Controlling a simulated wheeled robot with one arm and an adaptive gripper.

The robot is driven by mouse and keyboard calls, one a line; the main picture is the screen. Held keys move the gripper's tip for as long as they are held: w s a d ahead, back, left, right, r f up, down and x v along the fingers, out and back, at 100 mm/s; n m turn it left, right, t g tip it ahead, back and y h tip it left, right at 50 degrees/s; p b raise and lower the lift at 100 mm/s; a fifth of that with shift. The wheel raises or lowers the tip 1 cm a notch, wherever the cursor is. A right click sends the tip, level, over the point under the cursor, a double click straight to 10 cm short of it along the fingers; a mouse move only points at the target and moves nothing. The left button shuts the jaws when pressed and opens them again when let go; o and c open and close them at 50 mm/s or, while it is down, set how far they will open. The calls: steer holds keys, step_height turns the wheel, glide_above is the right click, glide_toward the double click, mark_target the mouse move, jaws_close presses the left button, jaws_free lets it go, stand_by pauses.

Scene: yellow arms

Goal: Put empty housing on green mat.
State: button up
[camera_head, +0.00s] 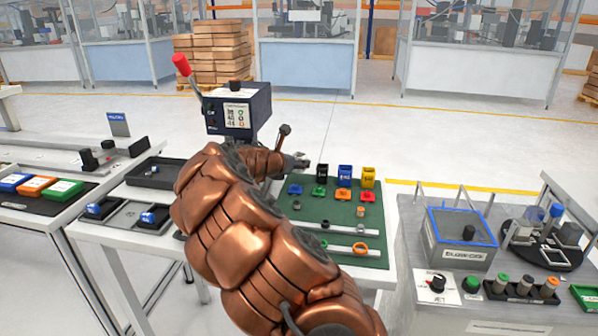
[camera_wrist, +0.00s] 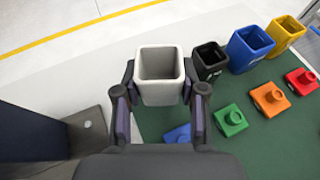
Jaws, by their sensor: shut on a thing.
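My gripper (camera_wrist: 160,105) is shut on a light grey, square, open-topped housing (camera_wrist: 160,75) in the wrist view. The housing is upright and its inside looks empty. It is at the left end of a row of housings, near the edge of the green mat (camera_wrist: 258,148). Whether its base touches the mat is hidden. In the head view the green mat (camera_head: 318,207) lies on the middle table, and my arm covers its left side. My gripper (camera_head: 300,160) is at the mat's far left part there; the held housing is not clear in that view.
Black (camera_wrist: 211,62), blue (camera_wrist: 250,48) and yellow (camera_wrist: 286,36) housings stand right of the held one. Blue, green, orange and red lids (camera_wrist: 302,81) lie in front of them. A dark box with a red-knobbed lever (camera_head: 236,110) stands left of my gripper.

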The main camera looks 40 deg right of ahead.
mark_target(295, 172)
steer(key=shift+w+d+f, duration=0.15)
steer(key=shift+w+d, duration=0.15)
steer(key=shift+d, duration=0.35)
steer(key=shift+f, duration=1.65)
steer(key=shift+f, duration=0.1)
steer(key=o, duration=1.2)
steer(key=shift+o, duration=0.2)
steer(key=shift+a, duration=0.2)
steer(key=v, duration=1.1)
steer(key=shift+s+a+r, duration=0.2)
steer(key=shift+a+r, duration=0.05)
steer(key=shift+r, duration=0.15)
